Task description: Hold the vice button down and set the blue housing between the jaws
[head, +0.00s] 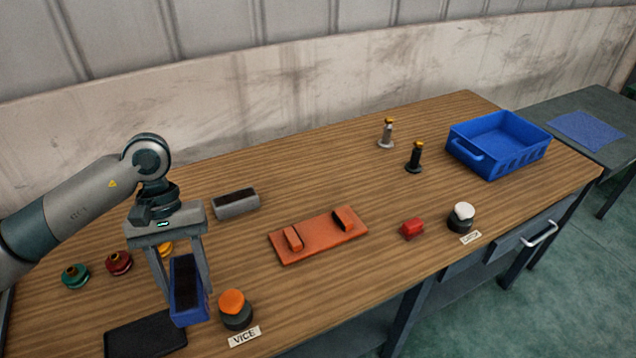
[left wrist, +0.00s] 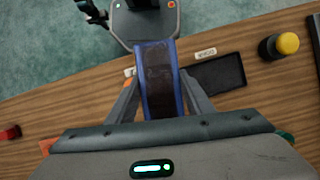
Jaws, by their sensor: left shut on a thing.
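My left gripper (head: 180,298) is shut on the blue housing (head: 188,314), a long blue block with a dark top face. It holds the housing near the black pad, left of the vice button; the housing also shows between the fingers in the left wrist view (left wrist: 145,62). The vice (head: 300,251) is an orange plate with two raised jaws and an empty gap between them, up and to the right of my gripper. The orange vice button (head: 232,301) sits on a dark base behind a VICE label. My right gripper is not seen in the head view.
A grey block (head: 236,205) lies behind the vice. A red block (head: 412,229) and a white button (head: 463,212) stand right. Two posts (head: 387,133) and a blue crate (head: 497,144) are farther back. Green and red knobs (head: 119,263) lie left; a black pad (head: 145,338) lies in front.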

